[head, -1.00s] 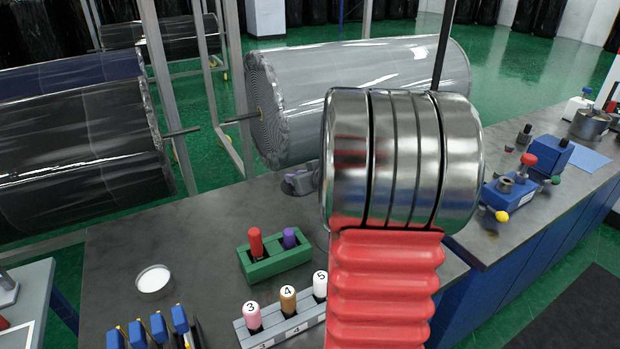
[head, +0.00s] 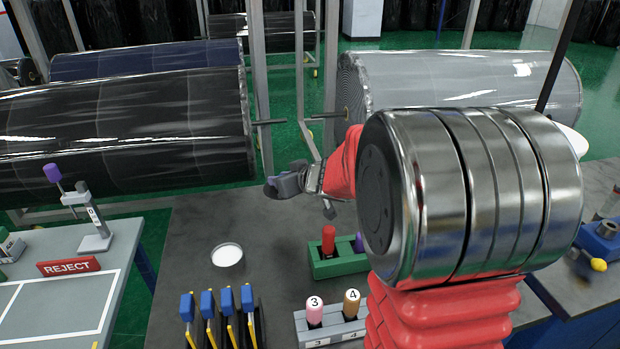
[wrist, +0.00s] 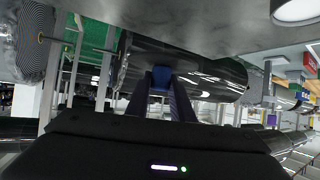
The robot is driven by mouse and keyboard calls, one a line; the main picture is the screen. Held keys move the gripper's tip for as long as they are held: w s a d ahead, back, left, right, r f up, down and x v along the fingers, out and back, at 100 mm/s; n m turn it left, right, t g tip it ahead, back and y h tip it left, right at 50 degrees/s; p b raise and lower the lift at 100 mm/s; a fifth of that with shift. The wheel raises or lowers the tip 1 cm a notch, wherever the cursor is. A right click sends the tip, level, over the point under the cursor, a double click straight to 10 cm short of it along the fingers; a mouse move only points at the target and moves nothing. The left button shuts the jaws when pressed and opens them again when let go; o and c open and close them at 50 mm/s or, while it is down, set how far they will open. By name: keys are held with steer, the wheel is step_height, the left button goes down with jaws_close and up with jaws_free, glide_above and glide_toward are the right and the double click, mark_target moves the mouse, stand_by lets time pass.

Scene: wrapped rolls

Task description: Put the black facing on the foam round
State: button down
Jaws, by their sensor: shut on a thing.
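My gripper (head: 270,187) is left of my big silver arm joint, above the back of the dark bench. In the wrist view its two dark fingers (wrist: 160,92) are shut on a small blue piece (wrist: 161,77). I cannot tell whether this piece carries the black facing, and I cannot make out the facing elsewhere. A white round in a shallow dish (head: 227,255), which looks like the foam round, lies on the bench, below and left of my gripper and apart from it. A white disc, probably the same round, is cut off at the wrist view's top right (wrist: 297,8).
A green block (head: 338,262) holds red and purple pegs. A grey numbered rack (head: 330,328) and a rack of blue-topped tools (head: 227,302) stand in front. A REJECT sign (head: 68,266) is on the left table. Big wrapped rolls (head: 125,125) lie behind the bench.

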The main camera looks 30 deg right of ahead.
steer(key=w+a+r+n+y, duration=0.1)
steer(key=a+n+y, duration=0.1)
steer(key=a, duration=1.2)
steer(key=shift+w+a+r+g, duration=0.3)
steer(key=shift+w+a, duration=0.05)
steer(key=shift+a, duration=0.05)
steer(key=shift+s, duration=0.15)
